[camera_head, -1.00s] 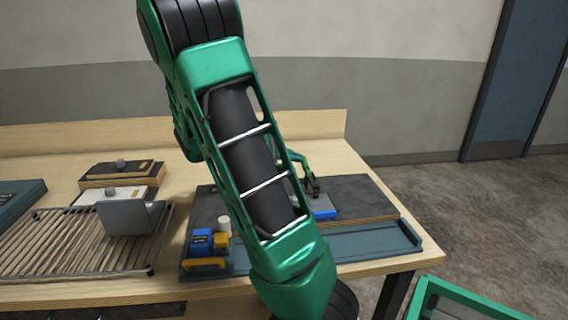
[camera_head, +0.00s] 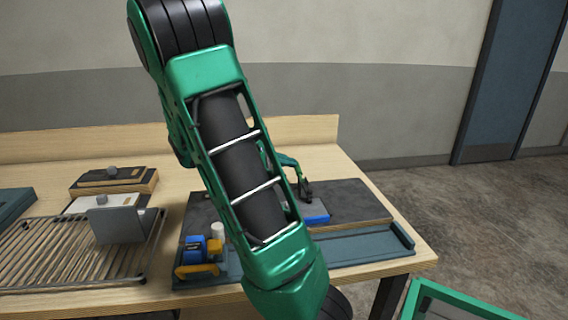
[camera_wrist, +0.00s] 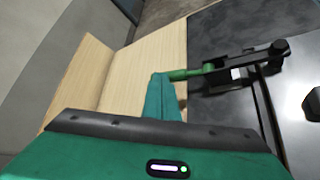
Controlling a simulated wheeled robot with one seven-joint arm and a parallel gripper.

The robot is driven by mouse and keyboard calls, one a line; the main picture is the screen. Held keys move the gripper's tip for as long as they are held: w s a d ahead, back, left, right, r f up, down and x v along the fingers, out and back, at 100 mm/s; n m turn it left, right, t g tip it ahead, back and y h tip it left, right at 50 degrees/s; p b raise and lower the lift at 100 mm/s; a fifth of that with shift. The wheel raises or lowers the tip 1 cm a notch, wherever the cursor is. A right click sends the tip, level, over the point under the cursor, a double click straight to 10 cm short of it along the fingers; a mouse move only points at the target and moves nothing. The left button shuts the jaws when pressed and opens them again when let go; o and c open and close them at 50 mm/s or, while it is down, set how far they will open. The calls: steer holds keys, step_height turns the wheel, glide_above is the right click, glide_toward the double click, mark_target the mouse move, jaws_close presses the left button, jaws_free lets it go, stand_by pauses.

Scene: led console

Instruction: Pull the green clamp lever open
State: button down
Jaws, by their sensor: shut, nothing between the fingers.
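The green clamp lever (camera_wrist: 186,73) shows in the wrist view as a short green bar running left from a black clamp (camera_wrist: 238,75). My gripper (camera_wrist: 161,80) is shut, and its teal fingers are at the lever's free left end. They overlap that end in the picture; I cannot tell whether they touch it. In the head view the green lever (camera_head: 285,160) slopes down to the black clamp (camera_head: 305,190), just right of my forearm.
The clamp stands on a dark board (camera_head: 350,205) with a blue block (camera_head: 316,218) beside it. A blue-and-yellow device (camera_head: 200,250) sits in a blue-grey tray (camera_head: 365,245) along the front. A wire rack (camera_head: 65,255) is at left. Wall and wooden backboard (camera_head: 60,143) stand behind.

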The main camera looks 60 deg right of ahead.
steer(key=shift+s+d, duration=0.15)
steer(key=shift+s, duration=0.2)
steer(key=f, duration=0.2)
steer(key=w+a+f, duration=0.1)
steer(key=shift+a, duration=0.1)
steer(key=shift+w+a, duration=0.25)
steer(key=shift+a, duration=0.05)
steer(key=w, duration=0.1)
steer(key=w+a+r, duration=0.1)
steer(key=w, duration=0.1)
steer(key=w+a, duration=0.1)
steer(key=shift+w+a+r, duration=0.25)
steer(key=shift+w, duration=0.1)
steer(key=a+r, duration=0.1)
steer(key=w+a+r, duration=0.1)
steer(key=r, duration=0.1)
steer(key=shift+a+r, duration=0.3)
steer(key=shift+a, duration=0.05)
